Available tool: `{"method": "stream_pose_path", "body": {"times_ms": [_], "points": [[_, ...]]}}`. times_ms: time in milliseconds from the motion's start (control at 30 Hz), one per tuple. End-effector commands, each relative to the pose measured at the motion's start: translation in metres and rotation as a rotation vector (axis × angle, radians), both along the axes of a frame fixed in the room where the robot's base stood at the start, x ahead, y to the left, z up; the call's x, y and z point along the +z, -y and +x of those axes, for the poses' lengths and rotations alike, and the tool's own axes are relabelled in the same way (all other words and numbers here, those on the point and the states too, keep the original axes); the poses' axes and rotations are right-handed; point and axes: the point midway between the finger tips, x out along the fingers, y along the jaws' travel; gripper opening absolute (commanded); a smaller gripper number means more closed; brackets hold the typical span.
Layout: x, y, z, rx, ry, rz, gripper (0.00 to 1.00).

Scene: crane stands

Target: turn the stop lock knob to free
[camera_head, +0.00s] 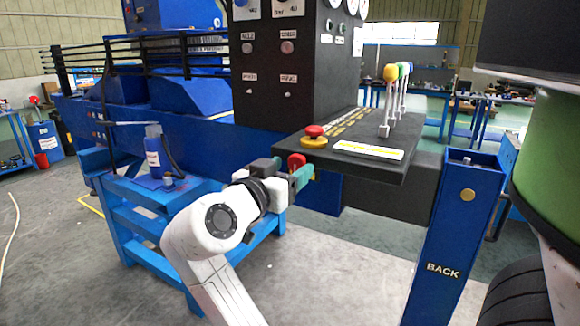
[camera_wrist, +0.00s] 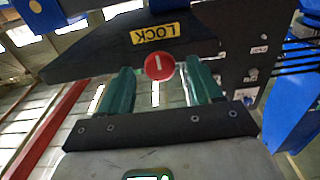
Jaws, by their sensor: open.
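The stop lock knob is a round red knob (camera_wrist: 160,67) with a white line that runs nearly upright in the wrist view. A yellow LOCK label (camera_wrist: 155,33) shows upside down just above it. In the head view the red knob (camera_head: 296,160) shows at the front left edge of the dark console (camera_head: 372,170). My gripper (camera_wrist: 158,74) is open, its two teal fingers on either side of the knob in the wrist view, with gaps visible. In the head view my gripper (camera_head: 301,178) is right at the knob and partly covers it. I cannot tell whether a finger touches it.
A red mushroom button on a yellow base (camera_head: 314,137) sits on the console top close above my gripper. Levers with coloured tops (camera_head: 390,75) stand farther right. A blue bench with a bottle (camera_head: 153,155) is at left, and a blue BACK post (camera_head: 450,240) at right.

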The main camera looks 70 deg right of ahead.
Motion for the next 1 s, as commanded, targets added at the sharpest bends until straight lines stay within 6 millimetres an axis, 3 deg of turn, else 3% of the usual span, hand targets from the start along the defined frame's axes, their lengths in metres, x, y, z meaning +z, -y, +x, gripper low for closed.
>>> {"method": "stream_pose_path", "body": {"times_ms": [433,1000], "points": [[-0.0006,0.0107,-0.0025,0.001,0.0,0.001,0.64],[-0.0005,0.0104,-0.0023,0.001,0.0,0.001,0.1]]}}
